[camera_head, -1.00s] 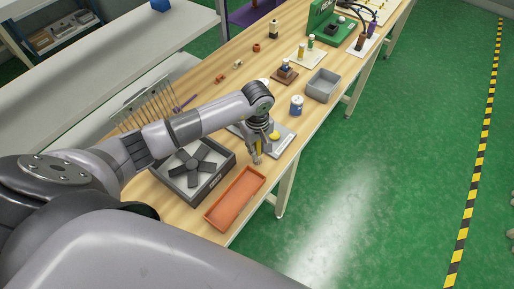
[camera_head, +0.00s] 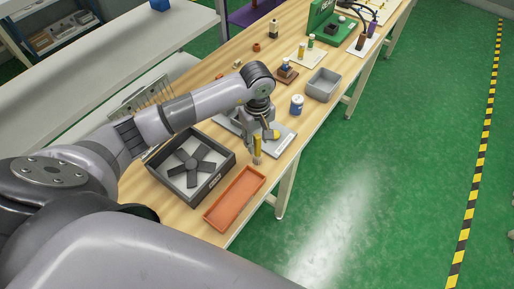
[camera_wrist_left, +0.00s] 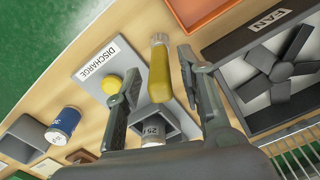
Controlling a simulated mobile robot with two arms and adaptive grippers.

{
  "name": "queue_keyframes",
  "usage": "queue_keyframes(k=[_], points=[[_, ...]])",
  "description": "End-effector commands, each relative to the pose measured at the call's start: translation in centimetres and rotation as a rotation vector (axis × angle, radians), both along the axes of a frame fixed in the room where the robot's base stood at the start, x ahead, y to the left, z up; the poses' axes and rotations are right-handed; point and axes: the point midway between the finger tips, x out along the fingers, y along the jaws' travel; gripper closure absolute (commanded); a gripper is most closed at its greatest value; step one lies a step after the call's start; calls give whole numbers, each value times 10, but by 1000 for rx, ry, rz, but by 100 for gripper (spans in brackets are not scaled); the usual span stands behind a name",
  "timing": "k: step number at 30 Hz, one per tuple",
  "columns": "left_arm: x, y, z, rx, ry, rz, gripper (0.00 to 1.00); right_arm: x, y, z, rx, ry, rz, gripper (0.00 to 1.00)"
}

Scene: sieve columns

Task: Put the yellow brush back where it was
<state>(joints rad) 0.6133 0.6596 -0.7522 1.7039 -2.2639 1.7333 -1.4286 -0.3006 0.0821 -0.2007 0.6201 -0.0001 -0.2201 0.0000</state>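The yellow brush (camera_head: 257,146) has a yellow handle and a pale bristle end. In the head view it looks upright, bristles down, in front of the grey plate (camera_head: 284,145) and near the orange tray. My left gripper (camera_head: 259,132) is above and around the handle's upper end. In the left wrist view the two fingers stand apart with the brush (camera_wrist_left: 159,72) between and beyond them, with gaps to each side. Whether the bristles touch the table cannot be told. My right gripper is in neither view.
The orange tray (camera_head: 234,199) and a dark box with a black bladed part (camera_head: 188,195) lie close by. The plate reads DISCHARGE (camera_wrist_left: 99,62) and has a yellow round part (camera_wrist_left: 111,83). A blue-and-white jar (camera_head: 296,105) and a grey bin (camera_head: 322,86) stand further along the table.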

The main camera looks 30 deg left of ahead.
Motion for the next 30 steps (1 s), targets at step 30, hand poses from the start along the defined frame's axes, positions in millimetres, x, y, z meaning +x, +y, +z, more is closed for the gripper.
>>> queue_keyframes(k=[30], points=[[0, 0, 73, 1, 2, 0, 64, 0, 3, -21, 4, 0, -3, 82]])
